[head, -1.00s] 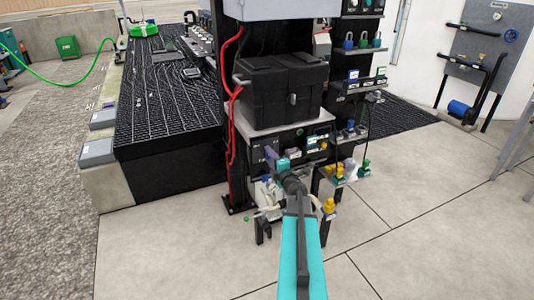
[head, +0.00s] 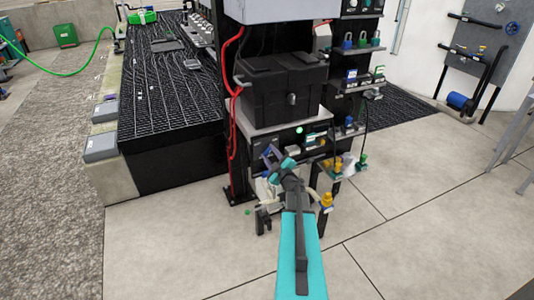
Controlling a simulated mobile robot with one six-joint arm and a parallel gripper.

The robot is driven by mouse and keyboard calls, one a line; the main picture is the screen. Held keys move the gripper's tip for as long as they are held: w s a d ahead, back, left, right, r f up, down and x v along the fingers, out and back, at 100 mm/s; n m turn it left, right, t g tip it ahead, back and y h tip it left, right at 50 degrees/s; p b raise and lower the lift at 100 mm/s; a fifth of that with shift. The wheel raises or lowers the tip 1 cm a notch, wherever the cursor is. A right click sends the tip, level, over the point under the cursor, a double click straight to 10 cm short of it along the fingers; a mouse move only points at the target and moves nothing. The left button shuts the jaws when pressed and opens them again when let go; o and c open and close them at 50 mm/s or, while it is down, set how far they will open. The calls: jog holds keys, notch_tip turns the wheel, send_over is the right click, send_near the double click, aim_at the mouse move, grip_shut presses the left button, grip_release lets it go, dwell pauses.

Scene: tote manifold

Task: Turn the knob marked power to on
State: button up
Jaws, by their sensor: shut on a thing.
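The dark control panel (head: 262,141) is on the front of the stand, under the black box. My gripper (head: 270,154) is at the left part of this panel, with its purple-grey fingers against the panel face. It is shut on a small knob there, which the fingers hide. The knob's marking and pointer are too small or covered to read. A round pale green light (head: 299,130) glows on the panel, just up and right of my gripper.
A black box (head: 280,90) sits on the shelf above the panel. Red cables (head: 232,110) run down the post at left. Yellow and white fittings (head: 327,201) stand low at right.

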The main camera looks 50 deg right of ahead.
jog(key=shift+s+d+f+m, duration=0.1)
jog(key=shift+f+m, duration=0.05)
jog(key=shift+m, duration=0.15)
jog(key=o, duration=1)
jog(key=shift+o, duration=0.2)
jog(key=b+v, duration=0.1)
jog(key=v, duration=1.2)
jog(key=shift+s+a, duration=0.25)
jog(key=shift+s, duration=0.1)
